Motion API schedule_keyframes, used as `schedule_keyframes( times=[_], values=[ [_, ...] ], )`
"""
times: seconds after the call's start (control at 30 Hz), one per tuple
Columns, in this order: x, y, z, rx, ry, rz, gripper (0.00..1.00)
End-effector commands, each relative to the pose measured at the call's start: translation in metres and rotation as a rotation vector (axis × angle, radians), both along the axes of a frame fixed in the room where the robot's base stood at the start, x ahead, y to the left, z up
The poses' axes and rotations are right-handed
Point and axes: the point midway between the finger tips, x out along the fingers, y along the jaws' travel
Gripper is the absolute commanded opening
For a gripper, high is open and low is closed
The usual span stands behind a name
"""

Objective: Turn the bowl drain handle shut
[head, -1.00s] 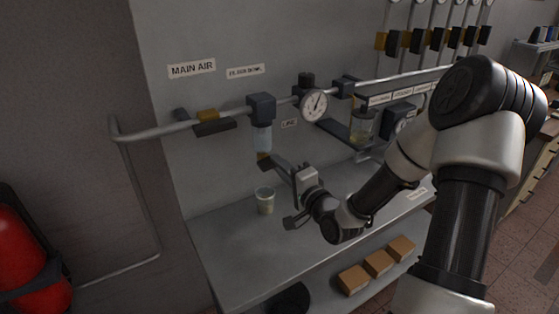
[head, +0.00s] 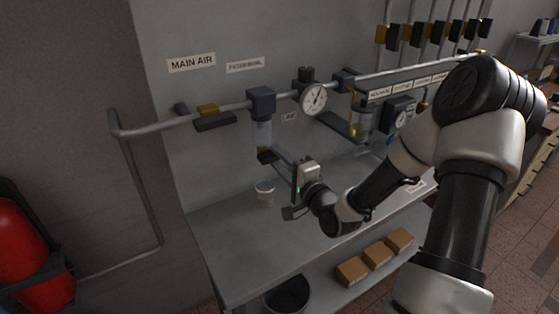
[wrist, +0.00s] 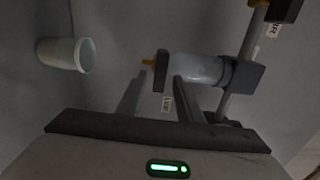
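The filter bowl (head: 262,135) is a pale clear cylinder hanging under a dark block on the air pipe. The drain handle (head: 267,157), a small dark bar, is at the bowl's lower end. In the wrist view the bowl (wrist: 198,69) lies sideways, with the dark handle (wrist: 161,72) and a yellow stub at its end. My gripper (head: 279,156) is close to the handle from the lower right. In the wrist view my gripper (wrist: 157,88) has its fingers apart, with the handle showing between or just beyond their tips. I cannot tell whether they touch it.
A pale cup (head: 265,194) stands on the grey bench (head: 225,240) below the bowl. The main air valve handle (head: 214,123) is left of the bowl, and a gauge (head: 313,97) is right of it. A bucket (head: 288,295) and cardboard boxes (head: 376,263) are below.

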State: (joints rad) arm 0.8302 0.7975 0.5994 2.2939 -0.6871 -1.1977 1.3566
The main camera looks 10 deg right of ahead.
Motion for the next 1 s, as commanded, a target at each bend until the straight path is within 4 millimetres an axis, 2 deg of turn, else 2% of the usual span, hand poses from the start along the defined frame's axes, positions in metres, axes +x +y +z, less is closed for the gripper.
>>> schedule_keyframes(
  times=[0.27,0.43,0.57,0.87,0.9,1.0],
  values=[
    [-0.001,-0.001,-0.001,-0.002,0.003,-0.001,0.33],
    [-0.015,-0.006,-0.002,-0.002,0.006,-0.003,0.33],
    [-0.04,-0.015,-0.002,-0.003,0.006,-0.005,0.33],
    [-0.112,-0.038,0.0,0.0,0.006,-0.006,0.33],
    [-0.116,-0.039,0.007,0.005,0.006,-0.004,0.33],
    [-0.124,-0.042,0.008,0.005,0.006,-0.002,0.33]
  ],
)
